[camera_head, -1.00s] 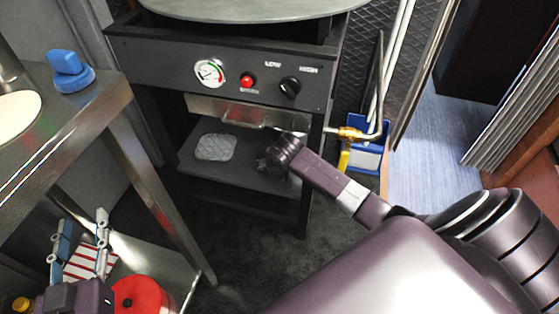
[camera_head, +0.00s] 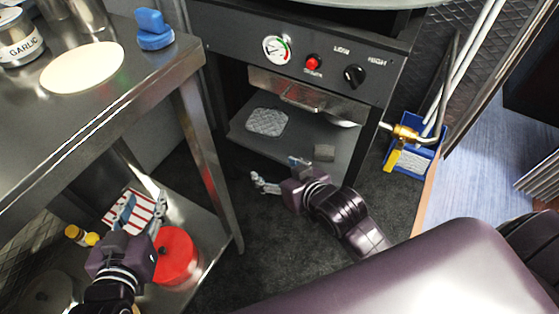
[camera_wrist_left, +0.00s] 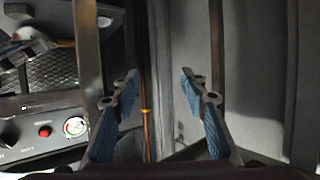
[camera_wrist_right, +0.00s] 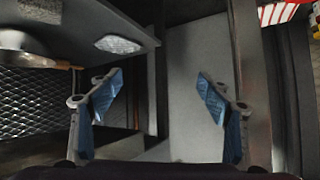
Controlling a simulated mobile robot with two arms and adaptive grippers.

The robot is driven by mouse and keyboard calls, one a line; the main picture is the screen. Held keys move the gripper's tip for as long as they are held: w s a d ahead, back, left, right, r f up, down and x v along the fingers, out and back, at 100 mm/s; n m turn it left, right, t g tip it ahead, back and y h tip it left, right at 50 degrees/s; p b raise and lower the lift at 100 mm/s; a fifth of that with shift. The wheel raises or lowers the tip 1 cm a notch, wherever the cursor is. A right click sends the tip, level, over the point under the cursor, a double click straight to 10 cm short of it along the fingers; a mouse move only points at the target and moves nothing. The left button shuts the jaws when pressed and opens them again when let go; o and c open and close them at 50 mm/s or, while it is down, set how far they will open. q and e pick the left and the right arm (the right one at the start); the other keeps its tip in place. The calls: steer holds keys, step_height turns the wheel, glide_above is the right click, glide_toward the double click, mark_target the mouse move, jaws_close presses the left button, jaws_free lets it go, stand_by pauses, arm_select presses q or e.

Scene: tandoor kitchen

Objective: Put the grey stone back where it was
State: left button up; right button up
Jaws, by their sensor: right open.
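A small grey stone (camera_head: 324,152), shaped like a short block, sits on the dark lower shelf (camera_head: 291,144) under the black cooker, near the shelf's front right. My right gripper (camera_head: 277,171) is just in front of and below the shelf's front edge, left of the stone and apart from it.
A pale quilted pad (camera_head: 267,121) lies on the cooker shelf, left of the stone. The steel table (camera_head: 130,98) stands close on the left, with a red pot (camera_head: 176,257) below. A blue caddy (camera_head: 412,158) stands right of the cooker. Dark floor lies free between.

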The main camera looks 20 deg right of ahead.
steer(key=s+a+r+n+t, duration=0.1)
steer(key=s+r+t, duration=0.1)
steer(key=r, duration=0.6)
steer(key=shift+s+r, duration=0.15)
steer(key=shift+s, duration=0.65)
